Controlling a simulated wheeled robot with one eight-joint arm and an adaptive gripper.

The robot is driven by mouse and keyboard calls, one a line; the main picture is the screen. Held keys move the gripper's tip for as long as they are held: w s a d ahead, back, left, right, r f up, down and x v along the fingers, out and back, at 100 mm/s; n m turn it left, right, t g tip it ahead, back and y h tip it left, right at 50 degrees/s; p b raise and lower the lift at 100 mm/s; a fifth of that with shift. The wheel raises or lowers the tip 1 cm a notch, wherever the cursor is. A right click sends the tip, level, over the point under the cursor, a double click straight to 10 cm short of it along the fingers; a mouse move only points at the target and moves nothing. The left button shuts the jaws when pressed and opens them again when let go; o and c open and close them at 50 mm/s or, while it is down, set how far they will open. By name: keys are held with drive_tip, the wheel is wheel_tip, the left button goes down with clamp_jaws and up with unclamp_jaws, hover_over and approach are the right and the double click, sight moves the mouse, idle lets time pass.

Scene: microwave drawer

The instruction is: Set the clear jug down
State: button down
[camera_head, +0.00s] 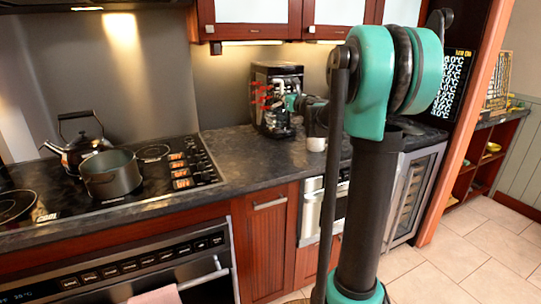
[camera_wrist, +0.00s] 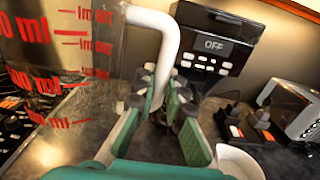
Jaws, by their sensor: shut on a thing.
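The clear jug (camera_wrist: 62,60) with red measuring marks and a white handle (camera_wrist: 168,45) fills the left of the wrist view. My gripper (camera_wrist: 163,88) is shut on the handle, its green-backed fingers on either side of it. In the head view the jug's red marks (camera_head: 261,97) show in front of the dark coffee machine, with my gripper (camera_head: 289,102) at their right. The jug's clear body is hard to make out there. It looks raised above the dark countertop (camera_head: 243,160), but its base is not clear.
The coffee machine (camera_head: 279,73) stands close behind the jug; its OFF panel (camera_wrist: 213,45) shows in the wrist view. A white mug (camera_head: 316,144) stands right of the jug. The stove at left holds a pot (camera_head: 111,176) and kettle (camera_head: 83,148). Countertop between stove and machine is clear.

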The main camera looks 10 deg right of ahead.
wheel_tip(320, 180, down, 20)
drive_tip(key=shift+r, duration=0.15)
idle(0.4)
drive_tip(key=c, duration=1.6)
unclamp_jaws()
